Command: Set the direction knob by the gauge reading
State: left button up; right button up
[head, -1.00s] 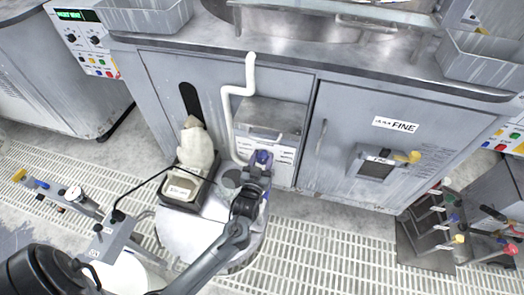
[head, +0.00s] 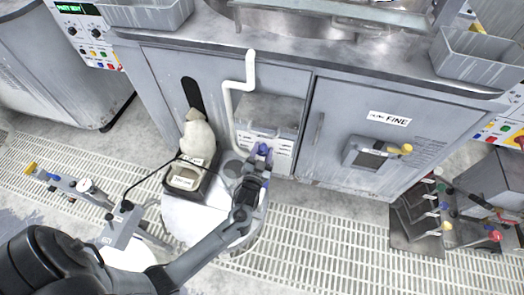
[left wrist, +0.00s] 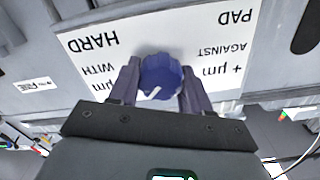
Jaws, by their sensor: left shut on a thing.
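The blue direction knob (left wrist: 161,76) sits on a white label plate (left wrist: 215,45) that shows upside down in the left wrist view, with "HARD", "WITH", "PAD" and "AGAINST" on it. A white pointer mark on the knob points down and left in that view. My left gripper (left wrist: 159,85) is shut on the knob, one finger on each side. In the head view the left gripper (head: 258,160) is at the cabinet front, with the knob (head: 263,150) at its tip. A round dial gauge (head: 86,185) stands on a bar at the left; its reading is too small to tell.
A round white platen (head: 205,225) lies beneath my left arm, with a dark box and a pale cloth-like thing (head: 197,140) at its back. A white pipe (head: 235,85) runs down beside the knob. A tool rack (head: 415,225) stands at the right on the floor grating.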

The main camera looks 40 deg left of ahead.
pick_arm(q)
jog(key=shift+w+r, duration=0.1)
jog(key=shift+r, duration=0.15)
jog(key=o, duration=1)
jog(key=shift+f, duration=0.1)
jog(key=p+v, duration=0.3)
jog(key=v, duration=0.8)
